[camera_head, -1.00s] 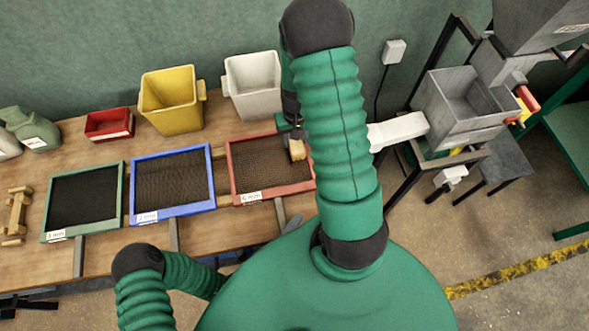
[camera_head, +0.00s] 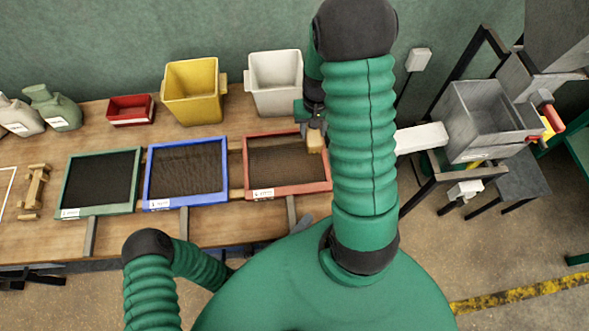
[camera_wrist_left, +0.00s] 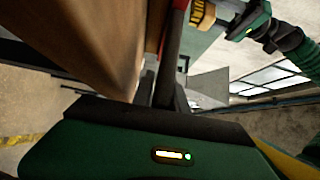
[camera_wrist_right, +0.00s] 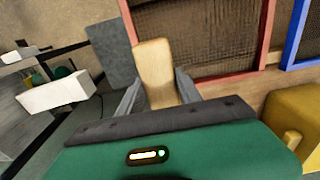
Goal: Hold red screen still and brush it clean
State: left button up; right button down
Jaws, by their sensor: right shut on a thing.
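The red screen (camera_head: 250,168), a red frame around brown mesh with a white label, lies on the bench. A grey handle (camera_head: 291,212) extends from its front edge. My right gripper (camera_head: 315,124) is shut on a wooden brush (camera_head: 314,142) over the screen's right part. In the right wrist view the brush (camera_wrist_right: 154,70) stands between both fingers. I cannot tell whether its bristles touch the mesh. My left gripper (camera_wrist_left: 168,92) is at a dark bar leading to a red edge in the left wrist view. Its fingers are mostly hidden, so its grip is unclear.
A blue screen (camera_head: 148,180) and a green screen (camera_head: 66,188) lie to the left. Yellow (camera_head: 193,95), white (camera_head: 275,85) and small red (camera_head: 130,118) bins stand behind. A grey hopper machine (camera_head: 490,125) stands at the right. My right arm covers the area beside the screen.

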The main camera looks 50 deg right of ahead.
pick_arm(q)
jog(key=o, duration=0.5)
jog(key=a, duration=1.2)
jog(key=shift+s, duration=0.3)
